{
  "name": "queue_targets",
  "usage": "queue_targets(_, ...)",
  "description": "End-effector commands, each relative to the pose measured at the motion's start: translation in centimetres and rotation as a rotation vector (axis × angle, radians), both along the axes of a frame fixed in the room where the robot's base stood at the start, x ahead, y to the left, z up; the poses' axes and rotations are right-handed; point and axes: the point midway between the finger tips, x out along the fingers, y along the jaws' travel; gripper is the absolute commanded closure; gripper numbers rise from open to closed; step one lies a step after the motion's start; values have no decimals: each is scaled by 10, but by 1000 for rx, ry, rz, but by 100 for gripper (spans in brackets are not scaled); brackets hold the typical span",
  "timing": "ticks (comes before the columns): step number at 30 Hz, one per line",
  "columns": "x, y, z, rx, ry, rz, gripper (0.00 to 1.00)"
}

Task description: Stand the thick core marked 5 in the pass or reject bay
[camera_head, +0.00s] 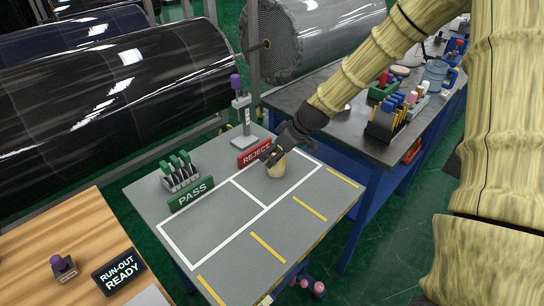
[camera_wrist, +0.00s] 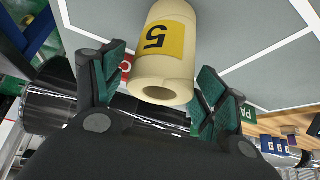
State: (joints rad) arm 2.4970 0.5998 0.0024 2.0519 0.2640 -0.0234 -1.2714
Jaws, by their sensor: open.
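The cream thick core (camera_head: 277,170) stands upright on the grey table (camera_head: 218,256), inside the white-outlined bay by the red REJECT sign (camera_head: 254,152). In the wrist view the core (camera_wrist: 160,72) shows a yellow label with a 5, upside down in the picture. My gripper (camera_head: 272,157) is open and low at the core. Its two green-padded fingers (camera_wrist: 162,60) lie on either side of the core in the wrist view, with visible gaps. The bay by the green PASS sign (camera_head: 191,194) is empty.
A rack of green-handled tools (camera_head: 180,171) and a stand with a purple knob (camera_head: 241,119) are at the table's back. A wooden table with a RUN-OUT READY sign (camera_head: 119,271) lies left. A cluttered bench (camera_head: 366,145) is right. Large wrapped rolls (camera_head: 110,95) lie behind.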

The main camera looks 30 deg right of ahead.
Motion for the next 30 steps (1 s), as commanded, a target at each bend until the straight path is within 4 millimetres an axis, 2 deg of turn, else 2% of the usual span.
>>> queue_targets(21, -36, -21, 64, 0, 0, 1, 27)
queue_targets(30, -44, -26, 79, -1, 1, 1, 27)
